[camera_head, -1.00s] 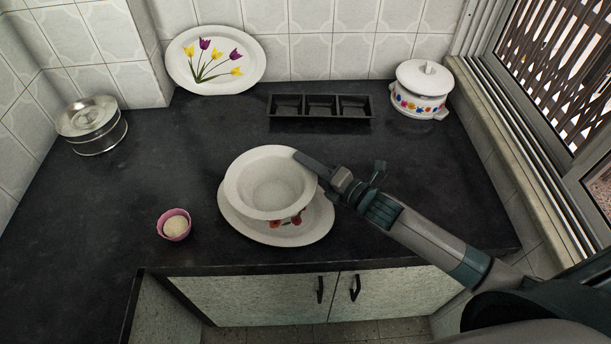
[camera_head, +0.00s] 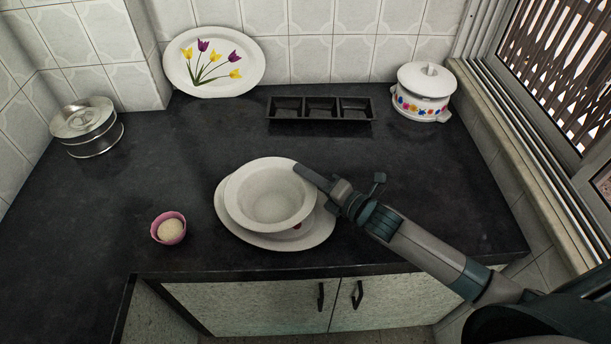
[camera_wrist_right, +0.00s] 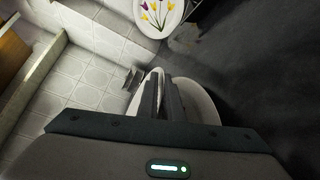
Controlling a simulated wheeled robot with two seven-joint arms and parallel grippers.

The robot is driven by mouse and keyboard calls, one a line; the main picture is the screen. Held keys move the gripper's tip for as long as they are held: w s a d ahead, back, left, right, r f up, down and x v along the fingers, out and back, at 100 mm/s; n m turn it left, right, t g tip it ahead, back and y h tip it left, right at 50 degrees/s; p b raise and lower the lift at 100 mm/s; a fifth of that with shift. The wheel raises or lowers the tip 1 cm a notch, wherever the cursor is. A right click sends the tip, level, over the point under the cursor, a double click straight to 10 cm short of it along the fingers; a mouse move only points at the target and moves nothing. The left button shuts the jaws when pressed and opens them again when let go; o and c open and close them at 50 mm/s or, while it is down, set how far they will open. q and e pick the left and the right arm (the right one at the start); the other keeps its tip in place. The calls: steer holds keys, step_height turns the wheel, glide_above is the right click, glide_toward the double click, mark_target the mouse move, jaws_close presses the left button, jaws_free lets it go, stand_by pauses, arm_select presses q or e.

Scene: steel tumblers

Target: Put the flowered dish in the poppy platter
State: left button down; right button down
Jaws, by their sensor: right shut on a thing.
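The flowered dish (camera_head: 270,198) is a deep white bowl with a wide rim, roughly level over the poppy platter (camera_head: 318,236). The platter is a white oval lying on the dark counter, with a little red of its pattern or the dish's side showing at the dish's right. My right gripper (camera_head: 306,177) is shut on the dish's right rim. I cannot tell whether the dish's base touches the platter, as the dish hides most of it. In the right wrist view the fingers (camera_wrist_right: 164,100) cover part of the white ware. My left gripper is not in view.
A pink cup (camera_head: 168,228) stands left of the platter. A black three-part tray (camera_head: 320,122), a lidded flowered pot (camera_head: 421,105), a tulip plate (camera_head: 190,85) leaning on the wall and a steel tin (camera_head: 92,143) stand further back. Counter between is clear.

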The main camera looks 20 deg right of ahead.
stand_by(0.3)
steer(key=c, duration=1.9)
jaws_free()
steer(key=shift+r, duration=0.1)
steer(key=shift+s+d+p, duration=0.3)
steer(key=shift+s+d, duration=0.05)
steer(key=shift+s, duration=0.3)
steer(key=p+v, duration=0.2)
steer(key=v, duration=0.7)
steer(key=shift+s, duration=0.25)
steer(key=shift+s+d+p, duration=0.3)
steer(key=shift+s+d, duration=0.05)
steer(key=shift+s, duration=0.1)
